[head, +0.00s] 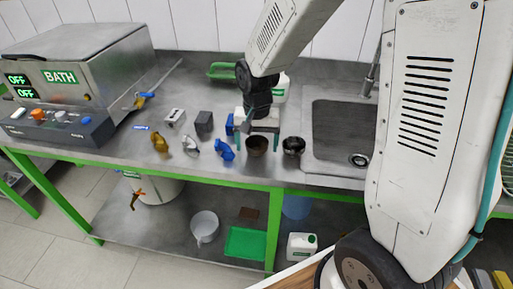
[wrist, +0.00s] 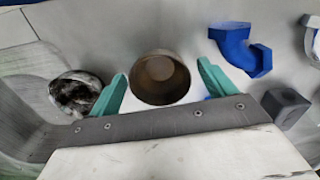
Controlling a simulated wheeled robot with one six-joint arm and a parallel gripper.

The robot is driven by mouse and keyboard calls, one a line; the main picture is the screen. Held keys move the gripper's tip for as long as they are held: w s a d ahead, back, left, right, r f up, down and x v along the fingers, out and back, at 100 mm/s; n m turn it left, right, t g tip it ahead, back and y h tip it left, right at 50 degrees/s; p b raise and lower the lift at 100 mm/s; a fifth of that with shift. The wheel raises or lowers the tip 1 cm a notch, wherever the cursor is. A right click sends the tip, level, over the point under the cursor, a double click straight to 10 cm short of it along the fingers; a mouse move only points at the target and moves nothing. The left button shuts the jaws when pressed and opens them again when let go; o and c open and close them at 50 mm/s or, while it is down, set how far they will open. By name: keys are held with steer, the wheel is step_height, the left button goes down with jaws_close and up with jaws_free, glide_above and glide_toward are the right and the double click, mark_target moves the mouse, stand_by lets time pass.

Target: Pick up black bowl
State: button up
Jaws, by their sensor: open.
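The black bowl (head: 293,146) stands on the steel bench left of the sink, with a glossy interior of dark and pale patches. In the wrist view the black bowl (wrist: 72,92) is at the left, outside my left-hand finger. My gripper (head: 258,138) is open and empty, its teal fingers pointing down. A brown bowl (head: 257,146) shows between the fingers in both views; in the wrist view the brown bowl (wrist: 160,77) lies between the two tips of my gripper (wrist: 161,69). I cannot tell the height of the tips above the bench.
The sink (head: 340,130) opens right of the black bowl. Blue pipe fittings (head: 225,150), a grey block (head: 204,122) and a brass fitting (head: 160,142) stand to the left. The bath unit (head: 85,75) fills the bench's far left. Bare bench lies along the front edge.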

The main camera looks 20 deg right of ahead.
steer(key=c, duration=1.1)
steer(key=shift+r, duration=0.15)
